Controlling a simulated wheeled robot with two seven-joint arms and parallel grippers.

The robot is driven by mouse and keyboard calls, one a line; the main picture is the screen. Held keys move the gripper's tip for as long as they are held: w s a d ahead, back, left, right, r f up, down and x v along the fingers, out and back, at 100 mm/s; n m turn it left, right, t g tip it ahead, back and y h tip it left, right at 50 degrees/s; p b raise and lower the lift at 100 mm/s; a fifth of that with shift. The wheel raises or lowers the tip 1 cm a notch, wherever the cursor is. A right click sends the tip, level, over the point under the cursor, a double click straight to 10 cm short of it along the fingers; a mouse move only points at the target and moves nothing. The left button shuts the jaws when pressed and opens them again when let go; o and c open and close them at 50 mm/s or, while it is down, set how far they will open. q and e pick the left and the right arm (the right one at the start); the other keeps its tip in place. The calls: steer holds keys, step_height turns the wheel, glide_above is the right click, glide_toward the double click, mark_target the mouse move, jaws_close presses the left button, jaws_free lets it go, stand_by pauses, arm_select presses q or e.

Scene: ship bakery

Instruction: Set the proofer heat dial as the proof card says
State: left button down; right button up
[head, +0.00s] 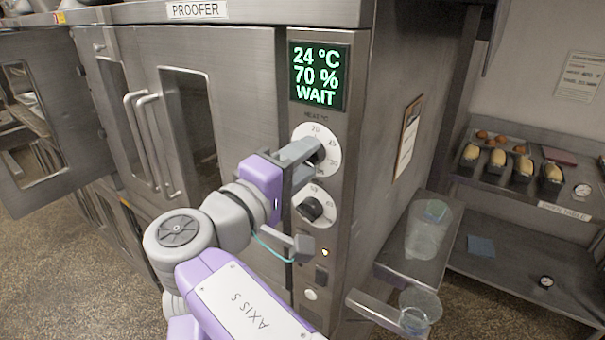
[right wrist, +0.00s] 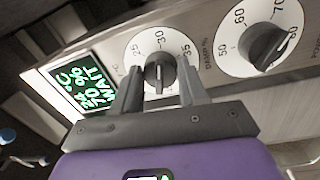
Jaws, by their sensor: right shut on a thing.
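The proofer heat dial (head: 302,132) is the upper of two white dials under the green display (head: 319,76), which reads 24 °C, 70 % and WAIT. My right gripper (head: 311,160) is at this dial and partly covers it. In the right wrist view its fingers (right wrist: 159,72) lie on either side of the dark heat knob (right wrist: 160,73), shut on it. My left gripper is out of view.
The humidity dial (head: 317,207) sits just below, close to my gripper; it also shows in the right wrist view (right wrist: 263,45). Proofer door handles (head: 145,140) stick out at left. A small shelf (head: 392,264) with clear containers juts out at right, before a steel table with loaf tins.

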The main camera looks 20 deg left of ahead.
steer(key=shift+a+r+m+g+h+b, duration=0.15)
steer(key=shift+m+b, duration=0.85)
steer(key=shift+m, duration=1.65)
steer(key=shift+d+f+m+g+h+b, duration=0.2)
steer(key=shift+m+b, duration=0.8)
steer(key=shift+m, duration=1.65)
steer(key=shift+r, duration=0.2)
steer(key=o, duration=1.1)
steer(key=shift+w, duration=0.1)
steer(key=shift+c, duration=0.2)
steer(key=shift+a+f, duration=0.1)
steer(key=shift+a, duration=0.1)
steer(key=v, duration=0.7)
steer(key=shift+s, duration=0.3)
steer(key=shift+a, duration=0.1)
